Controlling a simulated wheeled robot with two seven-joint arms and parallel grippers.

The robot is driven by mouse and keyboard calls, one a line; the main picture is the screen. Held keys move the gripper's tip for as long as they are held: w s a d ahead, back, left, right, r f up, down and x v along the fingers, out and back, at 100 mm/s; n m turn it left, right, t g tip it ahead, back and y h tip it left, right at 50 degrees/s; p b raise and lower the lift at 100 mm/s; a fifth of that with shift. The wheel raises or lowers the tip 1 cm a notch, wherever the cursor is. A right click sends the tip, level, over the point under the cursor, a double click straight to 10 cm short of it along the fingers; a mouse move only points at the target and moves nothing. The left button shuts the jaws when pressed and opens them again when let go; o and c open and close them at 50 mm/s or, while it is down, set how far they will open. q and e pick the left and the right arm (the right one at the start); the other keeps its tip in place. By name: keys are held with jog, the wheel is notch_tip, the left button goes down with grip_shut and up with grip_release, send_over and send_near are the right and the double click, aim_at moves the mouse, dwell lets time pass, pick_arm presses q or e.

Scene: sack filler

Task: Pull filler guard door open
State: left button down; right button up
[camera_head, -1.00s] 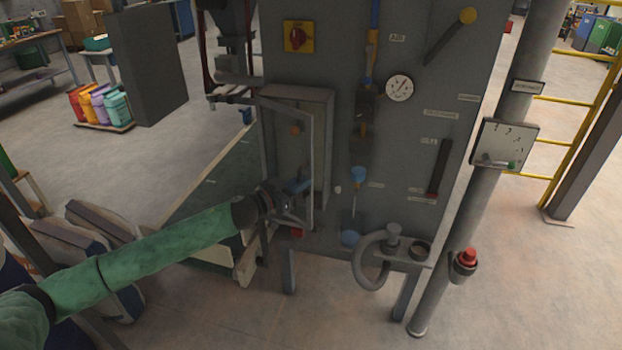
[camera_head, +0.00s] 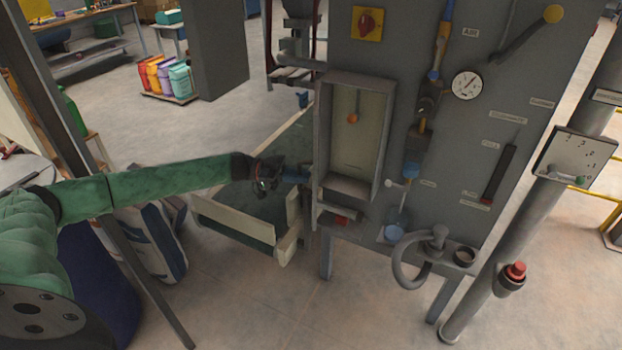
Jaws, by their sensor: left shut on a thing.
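The filler is a tall grey cabinet with a shallow recess (camera_head: 362,135) in its front; a pale back panel and a small orange knob show inside. The guard door (camera_head: 317,150) appears nearly edge-on as a narrow grey frame at the recess's left side, standing open. My right gripper is not in view.
A low cream-edged conveyor or trough (camera_head: 237,226) lies beneath my left arm. Filled sacks (camera_head: 152,240) stand behind a thin post at left. Front floor is clear.

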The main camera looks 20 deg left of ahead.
pick_arm(q)
jog(key=shift+s+a+m+g, duration=0.1)
jog(key=shift+a+m+g, duration=0.3)
jog(key=shift+a+g, duration=0.25)
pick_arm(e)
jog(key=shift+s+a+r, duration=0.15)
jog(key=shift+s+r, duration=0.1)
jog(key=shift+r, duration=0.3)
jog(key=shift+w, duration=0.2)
pick_arm(q)
jog(key=c, duration=1.5)
grip_release()
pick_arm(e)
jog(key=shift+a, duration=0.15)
